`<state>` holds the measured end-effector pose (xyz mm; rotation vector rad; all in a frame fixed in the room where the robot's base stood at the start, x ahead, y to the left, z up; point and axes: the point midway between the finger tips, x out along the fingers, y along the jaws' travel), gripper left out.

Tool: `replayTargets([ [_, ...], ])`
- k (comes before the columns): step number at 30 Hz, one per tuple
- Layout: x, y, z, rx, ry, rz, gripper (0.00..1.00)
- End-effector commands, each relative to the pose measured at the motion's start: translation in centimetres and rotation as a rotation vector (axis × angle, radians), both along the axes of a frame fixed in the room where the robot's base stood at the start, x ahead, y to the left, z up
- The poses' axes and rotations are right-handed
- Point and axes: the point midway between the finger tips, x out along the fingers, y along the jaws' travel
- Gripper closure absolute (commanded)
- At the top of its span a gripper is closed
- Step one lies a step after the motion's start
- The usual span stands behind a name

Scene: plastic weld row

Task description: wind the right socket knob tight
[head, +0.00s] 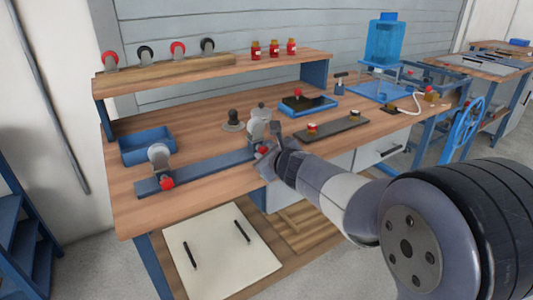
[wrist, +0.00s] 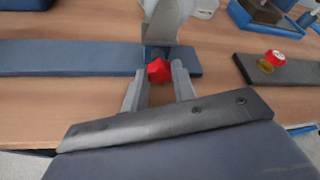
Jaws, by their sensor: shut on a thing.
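A blue-grey bar (head: 210,170) lies along the front of the wooden bench, with a round grey socket at each end. The right socket (head: 259,122) has a red knob on its front; the knob (wrist: 158,70) shows clearly in the wrist view. My gripper (wrist: 160,76) has one finger on each side of this knob and is shut on it. In the head view my gripper (head: 266,156) covers most of the knob. The left socket (head: 158,152) has its own red knob (head: 166,183), apart from my gripper.
A blue tray (head: 147,146) sits behind the left socket. Right of my gripper lies a dark plate (head: 335,129) with a red-topped fitting (wrist: 275,57). Behind are a dark knobbed post (head: 233,121) and a blue-edged tray (head: 308,104). Bare wood shows in front of the bar.

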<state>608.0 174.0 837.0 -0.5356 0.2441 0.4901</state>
Motion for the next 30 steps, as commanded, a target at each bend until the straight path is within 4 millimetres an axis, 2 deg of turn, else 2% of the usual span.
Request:
replayTargets([
  [11, 0.05, -0.11, 0.36, 0.077, 0.055, 0.0, 0.97],
  [30, 0.32, -0.56, 0.3, 0.546, 0.372, -0.002, 0.97],
])
